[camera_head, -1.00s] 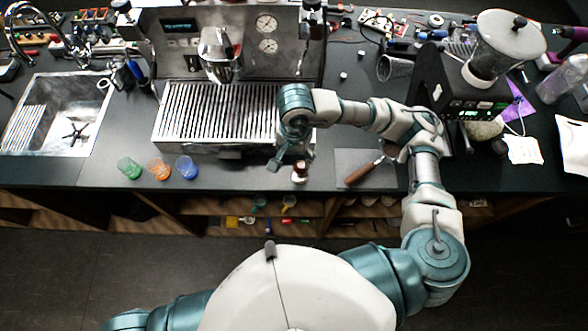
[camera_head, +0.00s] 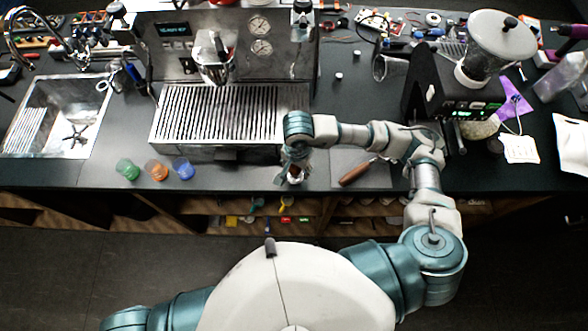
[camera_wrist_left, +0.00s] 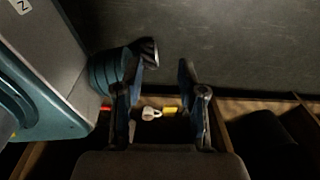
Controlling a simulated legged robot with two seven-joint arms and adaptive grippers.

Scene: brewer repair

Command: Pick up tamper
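The tamper (camera_head: 296,173), small with a dark brown handle, stands at the front edge of the counter in the head view, partly hidden by my right gripper. My right gripper (camera_head: 295,166) points down at the tamper, its fingers close around or beside it. The view is too small to tell if they press on it. My left gripper (camera_wrist_left: 160,90) shows in the left wrist view with its two fingers spread apart and nothing held between them. It hangs over the floor in front of the open shelf.
The espresso machine with its drip tray (camera_head: 225,114) stands behind the right gripper. Green, orange and blue cups (camera_head: 183,169) stand to the left. A brown-handled tool (camera_head: 357,173) lies right of the tamper on a grey mat. The grinder (camera_head: 470,95) stands at the right.

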